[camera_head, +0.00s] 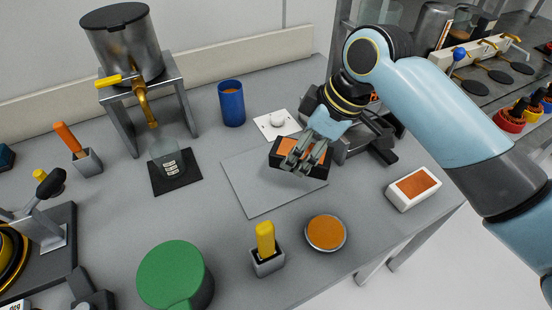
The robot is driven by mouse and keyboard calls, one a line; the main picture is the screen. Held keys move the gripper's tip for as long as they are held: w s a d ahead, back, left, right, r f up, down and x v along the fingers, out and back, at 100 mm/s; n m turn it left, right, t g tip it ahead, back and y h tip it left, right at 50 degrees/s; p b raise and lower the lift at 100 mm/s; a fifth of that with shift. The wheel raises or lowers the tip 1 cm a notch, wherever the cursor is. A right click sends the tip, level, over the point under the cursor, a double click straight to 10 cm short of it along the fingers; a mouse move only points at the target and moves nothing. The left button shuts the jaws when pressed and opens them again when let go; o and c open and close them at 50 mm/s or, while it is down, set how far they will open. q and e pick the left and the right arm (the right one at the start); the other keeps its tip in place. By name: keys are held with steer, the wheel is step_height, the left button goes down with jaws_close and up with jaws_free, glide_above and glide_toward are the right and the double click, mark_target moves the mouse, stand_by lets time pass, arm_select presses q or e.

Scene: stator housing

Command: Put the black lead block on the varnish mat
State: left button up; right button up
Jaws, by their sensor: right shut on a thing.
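The black lead block (313,170) is a dark box with an orange top. My right gripper (302,155) comes down from the upper right and is shut on it, its fingers covering part of the top. The block is over the back right part of a flat grey mat (250,193); I cannot tell whether it touches the mat. No label shows whether this is the varnish mat. A smaller black mat (187,184) lies to the left with a clear flask (168,157) on it. My left gripper is not in view.
A white block with an orange top (413,188) lies at the right. A round orange-filled dish (326,233), a yellow-handled tool in a holder (266,250) and a green-lidded can (173,275) stand in front. A blue cup (232,103) and metal dispenser (127,50) stand behind.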

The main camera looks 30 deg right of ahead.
steer(key=w+f, duration=0.1)
steer(key=w, duration=0.1)
steer(key=w+a+f, duration=0.1)
steer(key=w+f, duration=0.1)
steer(key=w+a+f, duration=0.1)
steer(key=w, duration=0.1)
steer(key=shift+w+a+f, duration=0.15)
steer(key=shift+w+a, duration=0.05)
steer(key=shift+w, duration=0.2)
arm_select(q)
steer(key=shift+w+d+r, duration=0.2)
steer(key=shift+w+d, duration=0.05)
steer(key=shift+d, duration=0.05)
arm_select(e)
steer(key=shift+f, duration=1.95)
steer(key=shift+f, duration=0.15)
steer(key=o, duration=1.4)
steer(key=shift+c, duration=0.2)
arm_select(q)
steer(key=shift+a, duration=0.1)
arm_select(e)
steer(key=v, duration=1.2)
steer(key=shift+s+p, duration=0.1)
steer(key=shift+p, duration=0.25)
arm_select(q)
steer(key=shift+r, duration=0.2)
